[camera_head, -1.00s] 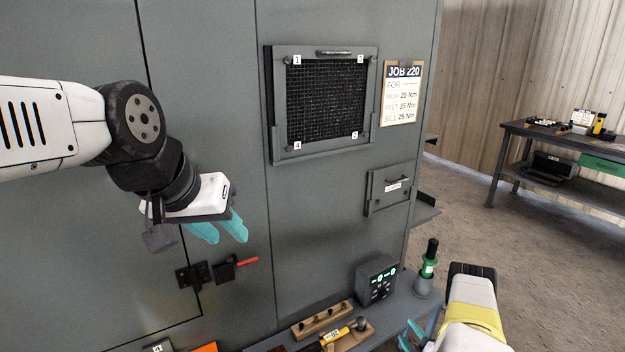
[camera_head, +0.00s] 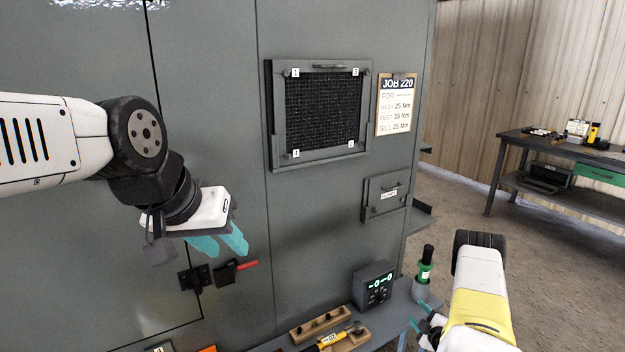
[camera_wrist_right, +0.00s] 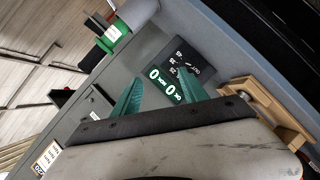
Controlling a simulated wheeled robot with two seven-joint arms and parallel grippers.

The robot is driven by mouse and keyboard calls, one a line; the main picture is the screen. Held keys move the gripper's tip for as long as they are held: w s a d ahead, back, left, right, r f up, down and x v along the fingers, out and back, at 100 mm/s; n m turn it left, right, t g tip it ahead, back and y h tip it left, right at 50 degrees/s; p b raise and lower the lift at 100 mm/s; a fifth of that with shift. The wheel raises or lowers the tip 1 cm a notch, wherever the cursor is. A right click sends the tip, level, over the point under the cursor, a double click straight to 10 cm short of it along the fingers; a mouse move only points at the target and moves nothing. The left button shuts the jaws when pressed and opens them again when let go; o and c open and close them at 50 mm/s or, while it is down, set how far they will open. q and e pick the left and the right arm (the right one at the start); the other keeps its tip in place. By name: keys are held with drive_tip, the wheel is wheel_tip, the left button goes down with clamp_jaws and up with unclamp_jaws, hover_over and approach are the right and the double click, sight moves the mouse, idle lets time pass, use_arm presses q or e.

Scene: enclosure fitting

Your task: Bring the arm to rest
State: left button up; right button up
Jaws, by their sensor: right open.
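My left gripper (camera_head: 219,245) hangs in front of the grey cabinet at the left of the head view, above a red-handled latch (camera_head: 238,268). Its teal fingers look slightly apart, and I see nothing between them. My right gripper (camera_head: 424,326) is low at the right of the head view, beside the bench. In the right wrist view its teal fingers (camera_wrist_right: 160,92) are open and empty. A dark control box with green digits (camera_wrist_right: 165,85) shows beyond them, and the same box (camera_head: 374,287) stands on the bench in the head view.
The grey cabinet (camera_head: 215,100) carries a framed mesh panel (camera_head: 320,155), a small hatch (camera_head: 386,198) and a job sheet (camera_head: 396,105). A green-banded tool (camera_head: 425,270) stands near my right gripper. A wooden block (camera_head: 320,322) and a yellow tool (camera_head: 333,337) lie on the bench. A workbench (camera_head: 570,148) stands back right.

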drive_tip(key=w+d+r+m+g+h, duration=0.15)
drive_tip(key=w+r, duration=0.25)
drive_tip(key=r, duration=0.6)
drive_tip(key=w+r+m+h, duration=0.15)
drive_tip(key=w+r, duration=0.25)
drive_tip(key=r, duration=0.6)
drive_tip(key=s+a+r+m+g, duration=0.1)
drive_tip(key=s+a+r+m, duration=0.15)
drive_tip(key=r, duration=0.75)
drive_tip(key=s+a+r+m+g, duration=0.1)
drive_tip(key=s+a+r+m, duration=0.2)
drive_tip(key=r, duration=0.6)
drive_tip(key=s+a+r+m+g+y, duration=0.1)
drive_tip(key=s+a+r, duration=0.5)
drive_tip(key=s, duration=0.2)
drive_tip(key=s+a+r+m+g+y, duration=0.1)
drive_tip(key=s+a+r+m+g, duration=0.1)
drive_tip(key=s+a+r, duration=0.55)
drive_tip(key=s+a+g, duration=0.1)
drive_tip(key=s+a, duration=0.1)
drive_tip(key=s, duration=0.8)
drive_tip(key=s+a+m+y, duration=0.1)
drive_tip(key=s+a, duration=0.1)
drive_tip(key=s, duration=0.7)
drive_tip(key=shift+s+a+g+y, duration=0.3)
drive_tip(key=shift+s+a+g, duration=0.05)
drive_tip(key=shift+s, duration=0.05)
